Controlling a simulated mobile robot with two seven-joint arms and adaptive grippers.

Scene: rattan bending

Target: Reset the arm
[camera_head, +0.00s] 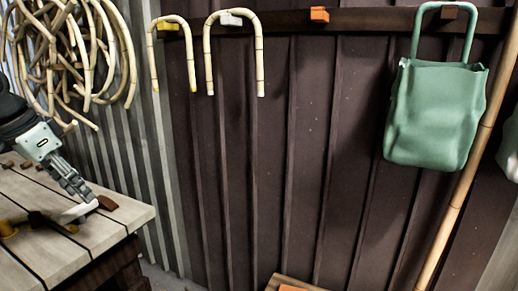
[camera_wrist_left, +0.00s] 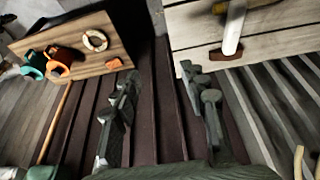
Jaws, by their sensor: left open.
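My left gripper (camera_head: 82,192) reaches in from the left in the head view, low over the near end of the plank table (camera_head: 125,222). In the left wrist view its two dark fingers (camera_wrist_left: 163,85) stand wide apart with nothing between them. My right gripper shows in neither view.
Two bent rattan canes (camera_head: 153,60) (camera_head: 207,60) hang on yellow and white hooks. An orange hook (camera_head: 319,14) is bare. A green bag (camera_head: 436,115) hangs at right beside a leaning pole (camera_head: 470,170). Rattan coils (camera_head: 75,50) hang upper left. A wooden board (camera_wrist_left: 88,50) carries small items.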

